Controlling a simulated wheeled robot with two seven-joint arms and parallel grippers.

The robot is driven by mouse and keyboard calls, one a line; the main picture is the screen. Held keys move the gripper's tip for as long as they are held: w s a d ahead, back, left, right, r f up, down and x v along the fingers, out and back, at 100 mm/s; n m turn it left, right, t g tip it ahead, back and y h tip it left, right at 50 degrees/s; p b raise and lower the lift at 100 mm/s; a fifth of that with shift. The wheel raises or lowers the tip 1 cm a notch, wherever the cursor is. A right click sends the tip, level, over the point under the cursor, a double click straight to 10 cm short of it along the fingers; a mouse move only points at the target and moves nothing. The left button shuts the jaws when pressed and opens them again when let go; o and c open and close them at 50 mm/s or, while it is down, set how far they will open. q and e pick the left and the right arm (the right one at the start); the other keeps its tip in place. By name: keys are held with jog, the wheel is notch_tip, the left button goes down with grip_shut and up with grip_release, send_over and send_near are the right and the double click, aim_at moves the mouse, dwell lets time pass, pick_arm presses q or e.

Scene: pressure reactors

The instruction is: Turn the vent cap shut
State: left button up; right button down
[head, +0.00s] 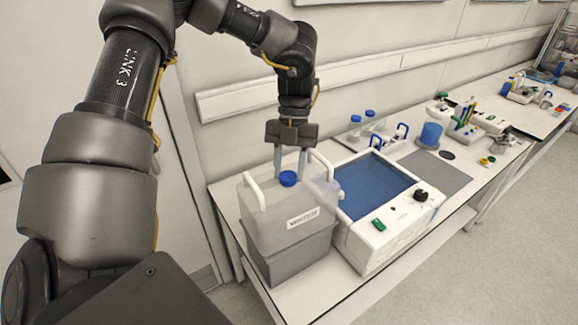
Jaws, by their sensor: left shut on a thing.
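The finger ends are partly hidden behind the cap and the jerrycan's top. How far the cap is turned cannot be told. My right gripper is not in view.
The jerrycan's lower part sits in a grey tub (290,262). A white water bath (385,232) with blue water stands close on its right. Bottles with blue caps (369,113) stand behind. A grey mat (435,172) lies farther right. The wall runs close behind the bench.

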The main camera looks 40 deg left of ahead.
pick_arm(q)
jog(key=o, duration=1)
jog(key=shift+r, duration=0.1)
jog(key=shift+w+a+r, duration=0.1)
jog(key=shift+w+r, duration=0.1)
jog(key=shift+r, duration=0.1)
jog(key=v, duration=0.4)
jog(key=shift+r+p, duration=0.4)
jog(key=shift+p+v, duration=1.65)
jog(key=shift+v, duration=0.95)
jog(key=shift+w+f, duration=0.1)
